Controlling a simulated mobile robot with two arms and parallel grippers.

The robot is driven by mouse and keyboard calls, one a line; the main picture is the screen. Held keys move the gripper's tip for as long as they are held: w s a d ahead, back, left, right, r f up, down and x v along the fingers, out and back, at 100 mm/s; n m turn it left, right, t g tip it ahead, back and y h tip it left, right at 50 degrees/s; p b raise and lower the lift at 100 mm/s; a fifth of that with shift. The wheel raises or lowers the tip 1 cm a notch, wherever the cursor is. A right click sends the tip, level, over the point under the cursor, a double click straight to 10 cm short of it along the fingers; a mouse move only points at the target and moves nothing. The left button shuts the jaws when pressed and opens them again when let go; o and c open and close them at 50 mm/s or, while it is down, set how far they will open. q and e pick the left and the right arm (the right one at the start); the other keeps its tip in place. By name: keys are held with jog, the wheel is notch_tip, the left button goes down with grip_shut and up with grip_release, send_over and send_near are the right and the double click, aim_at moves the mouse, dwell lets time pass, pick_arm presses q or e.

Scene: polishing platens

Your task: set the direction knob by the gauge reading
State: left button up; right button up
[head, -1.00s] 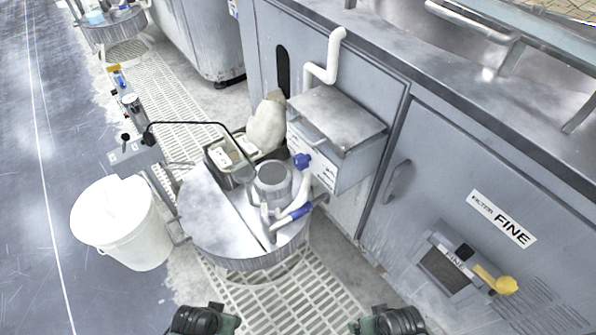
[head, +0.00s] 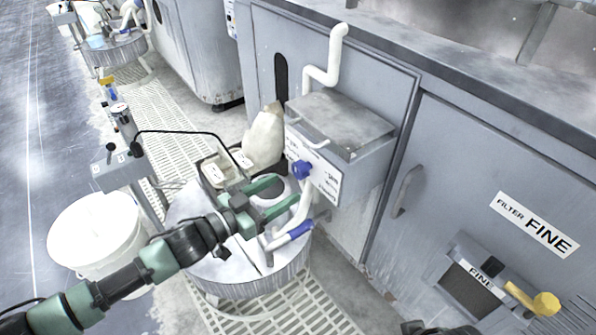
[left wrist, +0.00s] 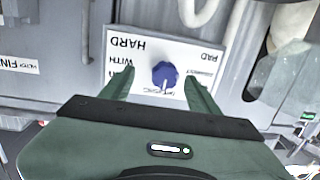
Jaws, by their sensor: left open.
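The blue direction knob (head: 302,169) sits on a white label plate (head: 325,178) on the front of a grey box. In the left wrist view, the knob (left wrist: 165,74) has a pale pointer mark towards the bottom of the picture; the plate reads upside down, with HARD, PAD and WITH legible. My left gripper (head: 290,189) is open just in front of the knob. In the left wrist view, its fingers stand either side of the knob, apart from it. A small round gauge (head: 119,109) tops the post at left; its reading is too small to tell.
A round platen table (head: 235,285) with a white pipe and blue-handled valve (head: 300,230) stands below the knob. A white bucket (head: 95,235) is at left. A FILTER FINE panel with a yellow handle (head: 545,303) is at right.

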aim_at(296, 172)
pick_arm(q)
jog(key=shift+m+g+h, duration=0.3)
jog(key=shift+m+h, duration=0.2)
jog(key=shift+h, duration=0.1)
jog(key=w+d, duration=0.2)
jog(key=w+d+r+b, duration=0.1)
jog(key=w+d, duration=0.1)
jog(key=w, duration=0.1)
jog(key=shift+w+d+r, duration=0.15)
jog(key=shift+w+d, duration=0.1)
jog(key=shift+d, duration=0.1)
grip_shut()
